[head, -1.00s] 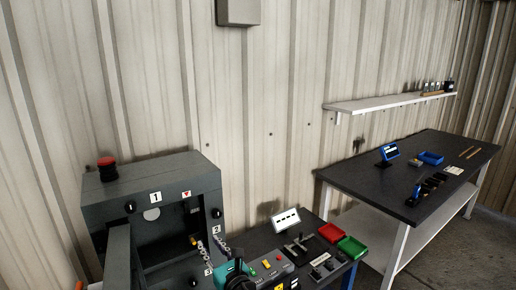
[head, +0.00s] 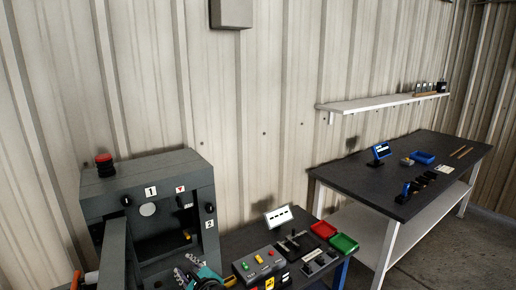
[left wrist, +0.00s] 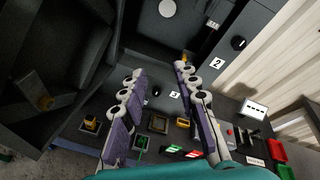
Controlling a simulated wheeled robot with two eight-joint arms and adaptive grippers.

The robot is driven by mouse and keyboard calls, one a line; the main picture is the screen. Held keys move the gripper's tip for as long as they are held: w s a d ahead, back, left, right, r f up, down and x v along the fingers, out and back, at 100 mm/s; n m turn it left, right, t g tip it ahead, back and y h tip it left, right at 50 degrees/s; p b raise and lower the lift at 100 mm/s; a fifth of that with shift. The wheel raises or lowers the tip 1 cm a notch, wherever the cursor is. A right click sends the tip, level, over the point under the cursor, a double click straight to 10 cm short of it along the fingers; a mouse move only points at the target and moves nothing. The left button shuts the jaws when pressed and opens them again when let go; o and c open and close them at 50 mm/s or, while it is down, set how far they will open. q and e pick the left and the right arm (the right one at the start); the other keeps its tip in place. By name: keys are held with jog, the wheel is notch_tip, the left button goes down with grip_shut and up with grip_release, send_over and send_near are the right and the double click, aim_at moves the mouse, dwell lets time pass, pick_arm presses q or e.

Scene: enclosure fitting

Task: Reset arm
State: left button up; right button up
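My left gripper (head: 184,265) is at the bottom of the head view, in front of the dark grey enclosure (head: 135,171). In the left wrist view its two fingers (left wrist: 159,72) are spread apart with nothing between them. They hang over a dark surface with small parts, among them a yellow part (left wrist: 91,122) and a green-edged part (left wrist: 141,142). The enclosure has an opening, black knobs, labels 1 and 2, and a red button (head: 104,160) on top. My right gripper shows in neither view.
Right of my left gripper stand a control box (head: 260,264) with coloured buttons, a white sign (head: 280,215), a red tray (head: 323,230) and a green tray (head: 343,244). A second bench (head: 345,175) at right holds a blue tray (head: 423,157). A wall shelf (head: 385,103) is above it.

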pick_arm(q)
jog(key=s+d+f+n+g+h, duration=0.1)
jog(key=s+f+n+g+h, duration=0.1)
jog(key=s+n, duration=0.8)
jog(key=s+d+f+n+g+h, duration=0.1)
jog(key=s+f+n+h, duration=0.4)
jog(key=s+n, duration=0.6)
jog(key=shift+s+f+n+g+h, duration=0.15)
jog(key=shift+f+n+g+h, duration=0.15)
jog(key=shift+n+g+h, duration=0.35)
jog(key=shift+d, duration=0.1)
